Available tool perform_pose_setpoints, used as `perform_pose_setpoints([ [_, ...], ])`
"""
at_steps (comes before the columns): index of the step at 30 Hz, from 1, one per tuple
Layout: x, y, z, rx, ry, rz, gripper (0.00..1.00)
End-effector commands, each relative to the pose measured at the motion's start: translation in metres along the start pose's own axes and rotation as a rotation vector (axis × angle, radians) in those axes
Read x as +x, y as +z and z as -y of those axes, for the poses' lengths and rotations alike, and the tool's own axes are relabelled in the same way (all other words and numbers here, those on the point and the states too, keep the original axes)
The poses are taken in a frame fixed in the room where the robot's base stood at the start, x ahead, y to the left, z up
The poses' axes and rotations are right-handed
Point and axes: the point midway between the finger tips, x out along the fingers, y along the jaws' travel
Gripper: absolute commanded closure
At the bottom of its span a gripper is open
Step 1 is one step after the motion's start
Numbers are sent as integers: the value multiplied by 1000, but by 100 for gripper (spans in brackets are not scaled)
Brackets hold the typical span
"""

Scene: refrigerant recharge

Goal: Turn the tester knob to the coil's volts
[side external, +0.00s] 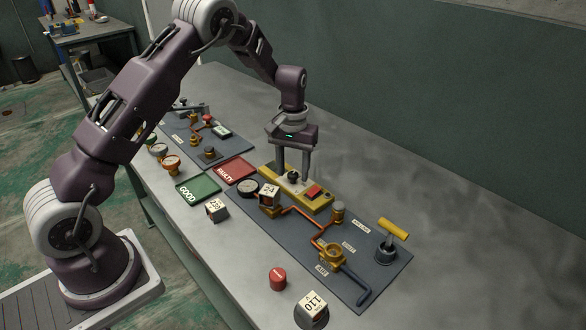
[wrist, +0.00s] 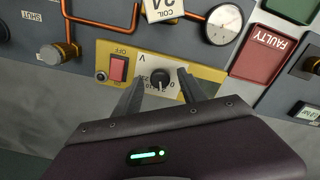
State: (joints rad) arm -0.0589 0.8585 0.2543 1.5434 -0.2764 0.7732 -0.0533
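The yellow tester (side external: 318,203) lies on the dark mat, with a black knob (side external: 293,176) on its pale dial and a red switch (side external: 313,190) beside it. The wrist view shows the knob (wrist: 160,79) between my two fingers, near the dial markings; a "0" is readable, the other numbers are partly hidden. Which number the knob points to is hard to tell. My gripper (wrist: 160,84) points down at the tester, open, with a finger on each side of the knob and visible gaps. The coil block (side external: 269,194), marked "24", sits on a brass fitting beside the tester.
A round gauge (side external: 248,188), copper pipes (side external: 303,212) and a yellow T-handle (side external: 393,229) are on the mat. Green GOOD (side external: 187,181) and red FAULTY (side external: 234,160) trays lie nearby. Other number blocks (side external: 217,210) and a red cap (side external: 278,279) stand at the table's front. The back right is clear.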

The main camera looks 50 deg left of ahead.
Motion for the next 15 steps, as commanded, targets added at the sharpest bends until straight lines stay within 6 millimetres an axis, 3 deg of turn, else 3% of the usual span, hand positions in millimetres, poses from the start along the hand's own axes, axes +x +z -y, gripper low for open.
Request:
perform_pose_setpoints([
  [6, -5, 0, 0, 1, 0, -1, 52],
  [15, -62, -1, 0, 1, 0, -3, 52],
])
